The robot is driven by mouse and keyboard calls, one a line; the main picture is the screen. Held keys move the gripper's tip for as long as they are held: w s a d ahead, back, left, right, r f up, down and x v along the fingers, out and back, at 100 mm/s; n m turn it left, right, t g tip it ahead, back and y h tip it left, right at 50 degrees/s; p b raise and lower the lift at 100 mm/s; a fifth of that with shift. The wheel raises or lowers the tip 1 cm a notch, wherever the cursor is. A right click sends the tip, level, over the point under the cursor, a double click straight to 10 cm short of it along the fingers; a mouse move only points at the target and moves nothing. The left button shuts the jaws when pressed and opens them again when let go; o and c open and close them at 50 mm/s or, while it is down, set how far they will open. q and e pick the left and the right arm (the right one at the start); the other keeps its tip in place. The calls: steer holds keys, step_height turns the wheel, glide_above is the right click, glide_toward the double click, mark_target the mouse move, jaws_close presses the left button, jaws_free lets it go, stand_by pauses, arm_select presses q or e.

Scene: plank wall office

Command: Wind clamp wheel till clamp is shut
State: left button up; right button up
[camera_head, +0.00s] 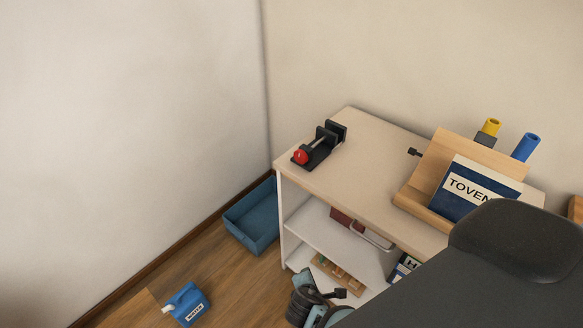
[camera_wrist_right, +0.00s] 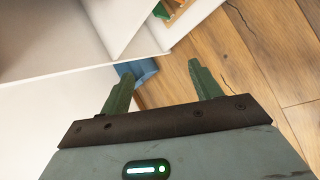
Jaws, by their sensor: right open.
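The clamp (camera_head: 318,150) is a small black vice on the far left corner of the pale desk (camera_head: 350,180). Its red wheel (camera_head: 300,157) faces the front-left. Two dark upright jaws stand at its far end; they look apart, but the gap is too small to judge well. My right gripper (camera_wrist_right: 158,88) shows in the right wrist view with its two green fingers spread and nothing between them. The clamp is not in that view. In the head view, part of my arm shows low in front of the desk, apart from the clamp. My left gripper is not seen.
A wooden stand (camera_head: 431,172) holds a blue book (camera_head: 470,190) on the desk's right side, with yellow (camera_head: 491,127) and blue (camera_head: 525,147) cylinders behind. Below are shelves (camera_head: 318,228).

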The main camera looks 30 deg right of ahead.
steer(key=w+d+r+n+h+b, duration=0.1)
steer(key=w+r+n+h+b, duration=0.15)
steer(key=w, duration=0.55)
arm_select(q)
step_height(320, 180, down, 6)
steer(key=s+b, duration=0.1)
steer(key=b, duration=0.2)
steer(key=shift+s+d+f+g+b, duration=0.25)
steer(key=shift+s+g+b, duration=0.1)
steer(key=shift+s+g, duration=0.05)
arm_select(e)
steer(key=w+d+r+n+h, duration=0.1)
steer(key=w+r+n+h, duration=0.2)
steer(key=w+r, duration=0.5)
steer(key=w+r+n+h, duration=0.3)
steer(key=w+r+h, duration=0.3)
steer(key=r, duration=0.6)
steer(key=shift+w+d, duration=0.35)
steer(key=shift+w, duration=0.55)
